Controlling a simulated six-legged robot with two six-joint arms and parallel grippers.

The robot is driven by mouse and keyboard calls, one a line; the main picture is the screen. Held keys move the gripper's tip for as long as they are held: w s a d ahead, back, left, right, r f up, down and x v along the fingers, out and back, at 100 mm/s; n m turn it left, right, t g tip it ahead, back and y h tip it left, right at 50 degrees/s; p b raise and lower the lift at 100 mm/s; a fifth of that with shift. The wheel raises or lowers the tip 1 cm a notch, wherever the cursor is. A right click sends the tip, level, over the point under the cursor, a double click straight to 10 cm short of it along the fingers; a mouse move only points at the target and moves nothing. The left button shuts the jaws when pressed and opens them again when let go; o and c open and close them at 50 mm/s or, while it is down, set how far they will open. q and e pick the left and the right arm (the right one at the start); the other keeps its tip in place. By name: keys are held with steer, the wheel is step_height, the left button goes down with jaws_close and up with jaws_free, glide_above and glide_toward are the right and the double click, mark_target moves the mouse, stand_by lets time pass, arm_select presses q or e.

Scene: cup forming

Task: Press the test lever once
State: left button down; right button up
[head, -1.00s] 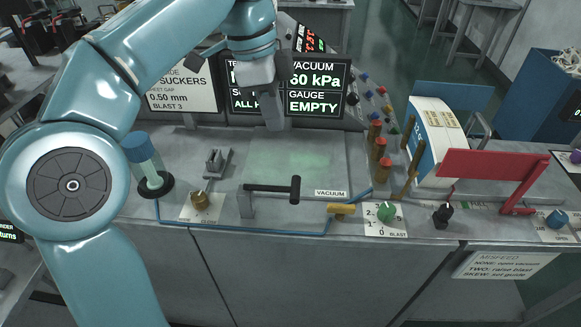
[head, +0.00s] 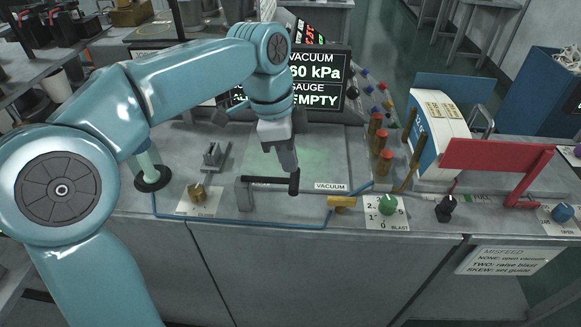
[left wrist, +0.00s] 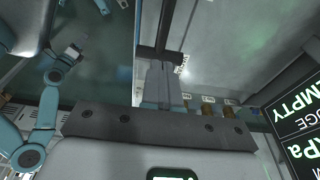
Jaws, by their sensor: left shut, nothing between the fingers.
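The test lever (head: 268,180) is a black bar with a thick black grip at its right end, on a grey post at the front of the bench. My left gripper (head: 289,162) points down with its fingers shut and empty, right at the grip end of the lever. I cannot tell whether the tips touch it. In the left wrist view the shut fingers (left wrist: 163,80) line up with the black lever (left wrist: 158,50). A teal limb of mine with a small grey end shows at the left of the wrist view; its jaws are too small to read.
Behind the lever lies a pale green plate (head: 300,150). Wooden posts (head: 385,160) and a red panel (head: 497,157) stand further right. The display (head: 318,75) reads 60 kPa and EMPTY.

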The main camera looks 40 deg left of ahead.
mark_target(297, 178)
arm_select(q)
steer(key=shift+w+d+f, duration=0.1)
steer(key=shift+d+f, duration=0.05)
steer(key=shift+f, duration=0.95)
steer(key=shift+d+p, duration=0.15)
steer(key=shift+p, duration=0.2)
steer(key=f+g+y+p, duration=0.1)
steer(key=f+y+p, duration=0.1)
steer(key=f+g+y+p, duration=0.1)
steer(key=f+y, duration=0.1)
steer(key=shift+w+d+g, duration=0.25)
steer(key=shift+d+g, duration=0.05)
steer(key=shift+s+f+y, duration=0.1)
steer(key=shift+f+y, duration=0.2)
steer(key=shift+f, duration=0.1)
